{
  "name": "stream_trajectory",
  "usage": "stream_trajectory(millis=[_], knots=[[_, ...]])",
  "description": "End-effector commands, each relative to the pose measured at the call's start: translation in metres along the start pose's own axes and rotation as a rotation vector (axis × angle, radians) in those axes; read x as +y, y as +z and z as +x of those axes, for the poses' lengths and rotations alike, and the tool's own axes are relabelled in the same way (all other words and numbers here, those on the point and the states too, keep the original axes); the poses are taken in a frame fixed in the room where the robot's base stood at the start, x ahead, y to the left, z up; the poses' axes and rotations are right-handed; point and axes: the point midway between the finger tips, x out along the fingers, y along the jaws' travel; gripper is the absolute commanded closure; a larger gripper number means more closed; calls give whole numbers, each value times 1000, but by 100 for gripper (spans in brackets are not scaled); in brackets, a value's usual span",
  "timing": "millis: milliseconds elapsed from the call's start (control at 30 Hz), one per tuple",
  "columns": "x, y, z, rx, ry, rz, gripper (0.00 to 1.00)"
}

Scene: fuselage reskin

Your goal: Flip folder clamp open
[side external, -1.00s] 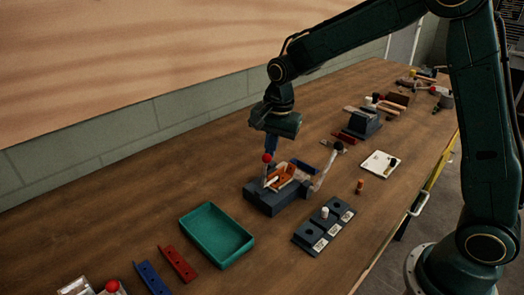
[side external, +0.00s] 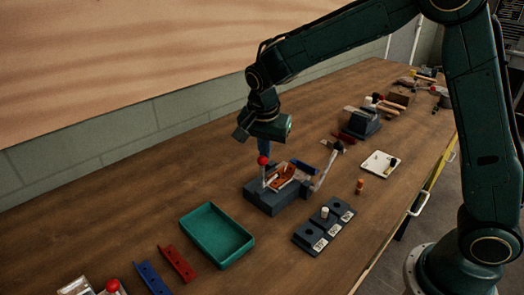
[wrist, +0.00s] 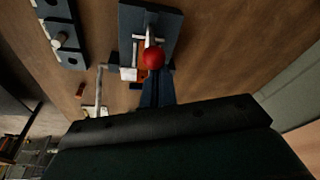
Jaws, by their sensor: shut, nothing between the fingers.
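The folder (side external: 268,203) is a dark grey block with an orange-brown piece (side external: 287,172) on top. Its clamp has a red ball knob (side external: 263,160) on a thin pale stem, standing near upright at the block's left part. In the wrist view the red knob (wrist: 152,58) shows in front of my fingertips. My gripper (side external: 264,153) is shut and empty, pointing down right at the knob from behind. It also shows in the wrist view (wrist: 155,84). The knob and fingers overlap in both views; whether they touch I cannot tell.
A crank lever with a dark knob (side external: 338,147) rises at the folder's right. A green tray (side external: 216,236) and red (side external: 178,263) and blue (side external: 153,279) strips lie to the left. A dark three-hole block (side external: 324,226) is in front. Bare table lies behind the folder.

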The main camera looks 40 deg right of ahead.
Motion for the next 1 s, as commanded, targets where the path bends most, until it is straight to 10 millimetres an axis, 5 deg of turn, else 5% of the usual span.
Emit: stream_trajectory(millis=[567,1000], knots=[[-16,35,-4,302,138,-53,100],[-31,70,3,296,135,-50,100]])
